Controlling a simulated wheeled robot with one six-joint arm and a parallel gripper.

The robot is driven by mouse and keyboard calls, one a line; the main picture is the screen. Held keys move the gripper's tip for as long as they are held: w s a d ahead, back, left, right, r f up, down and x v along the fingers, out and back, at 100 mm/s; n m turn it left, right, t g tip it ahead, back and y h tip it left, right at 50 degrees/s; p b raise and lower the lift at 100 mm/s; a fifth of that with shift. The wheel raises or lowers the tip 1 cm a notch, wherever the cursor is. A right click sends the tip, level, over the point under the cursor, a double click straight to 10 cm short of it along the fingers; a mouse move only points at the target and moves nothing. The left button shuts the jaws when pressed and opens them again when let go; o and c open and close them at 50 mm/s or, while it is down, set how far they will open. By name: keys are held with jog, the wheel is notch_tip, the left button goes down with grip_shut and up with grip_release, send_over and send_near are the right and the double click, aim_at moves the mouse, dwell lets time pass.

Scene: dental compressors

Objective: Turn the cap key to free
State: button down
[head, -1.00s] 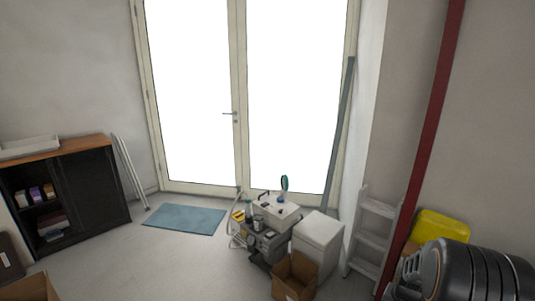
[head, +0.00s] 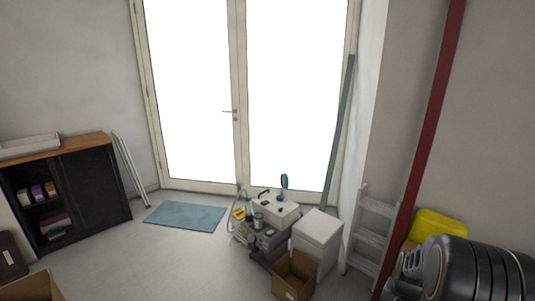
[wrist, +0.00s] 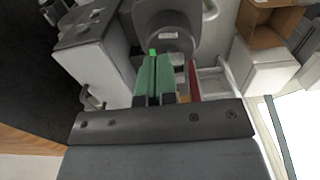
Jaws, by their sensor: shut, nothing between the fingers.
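The cap key cannot be made out in either view. In the wrist view my gripper (wrist: 155,72) shows as two green fingers side by side, shut with nothing visible between them. Beyond the fingertips is a large dark grey rounded body (wrist: 166,22) with a small white label, possibly a compressor; whether the fingers touch it cannot be told. In the head view a black ribbed, rounded unit (head: 475,270) stands at the lower right, partly cut off by the frame. My gripper does not show in the head view.
A grey step ladder (head: 373,232), red pipe (head: 428,140) and yellow object (head: 440,225) are near the black unit. A cardboard box (head: 292,276), white cabinet (head: 318,238) and cluttered trolley (head: 268,237) stand left. The floor around the blue mat (head: 184,215) is clear.

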jog(key=shift+r+p, duration=0.6)
jog(key=shift+r, duration=0.7)
